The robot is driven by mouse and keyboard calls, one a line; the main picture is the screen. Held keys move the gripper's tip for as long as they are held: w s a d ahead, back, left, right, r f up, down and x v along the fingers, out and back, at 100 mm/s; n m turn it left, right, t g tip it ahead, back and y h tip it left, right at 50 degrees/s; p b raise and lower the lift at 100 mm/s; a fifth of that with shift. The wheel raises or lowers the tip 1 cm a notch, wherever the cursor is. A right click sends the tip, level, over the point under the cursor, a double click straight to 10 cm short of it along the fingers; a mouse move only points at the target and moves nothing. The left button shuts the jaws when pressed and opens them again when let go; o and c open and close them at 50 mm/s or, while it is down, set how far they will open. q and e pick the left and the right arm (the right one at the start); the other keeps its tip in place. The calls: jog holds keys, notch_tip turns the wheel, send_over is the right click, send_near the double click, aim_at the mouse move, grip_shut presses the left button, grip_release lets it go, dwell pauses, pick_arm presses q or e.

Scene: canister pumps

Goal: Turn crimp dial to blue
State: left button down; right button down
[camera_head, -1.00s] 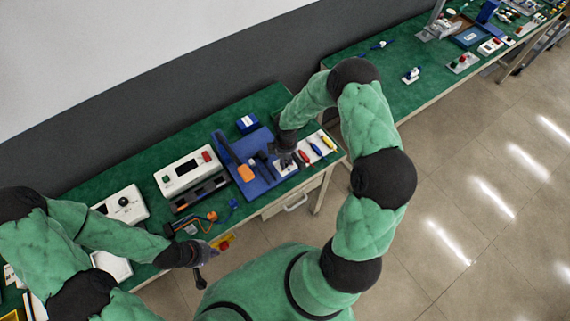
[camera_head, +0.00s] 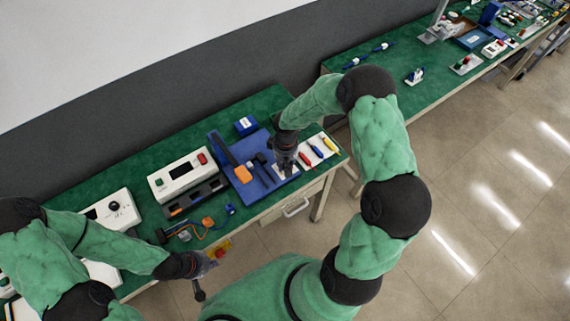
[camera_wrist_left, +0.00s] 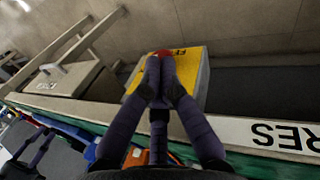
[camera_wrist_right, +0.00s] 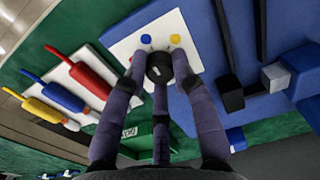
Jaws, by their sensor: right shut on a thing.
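The crimp dial (camera_wrist_right: 160,66) is a dark round knob on a white plate (camera_wrist_right: 124,45) with a blue dot (camera_wrist_right: 145,39) and a yellow dot (camera_wrist_right: 176,39) along its far side. My right gripper (camera_wrist_right: 159,80) is shut on the dial, its fingers around the knob. In the head view the right gripper (camera_head: 284,168) hides the dial. Which dot the dial points to cannot be told. My left gripper (camera_wrist_left: 159,72) looks shut, with its fingertips close together in front of a yellow box (camera_wrist_left: 192,78) with a red top part. In the head view the left gripper (camera_head: 208,262) is at the bench's front edge.
Red, blue and yellow-handled tools (camera_wrist_right: 92,80) lie close on the other side. A white box with buttons (camera_head: 183,176) and loose wiring (camera_head: 207,224) are further left.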

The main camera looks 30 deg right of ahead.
jog(key=shift+s, duration=0.1)
jog(key=c, duration=1)
grip_release()
jog(key=shift+r, duration=0.1)
jog(key=shift+r, duration=0.3)
notch_tip(320, 180, up, 11)
jog(key=shift+d, duration=0.15)
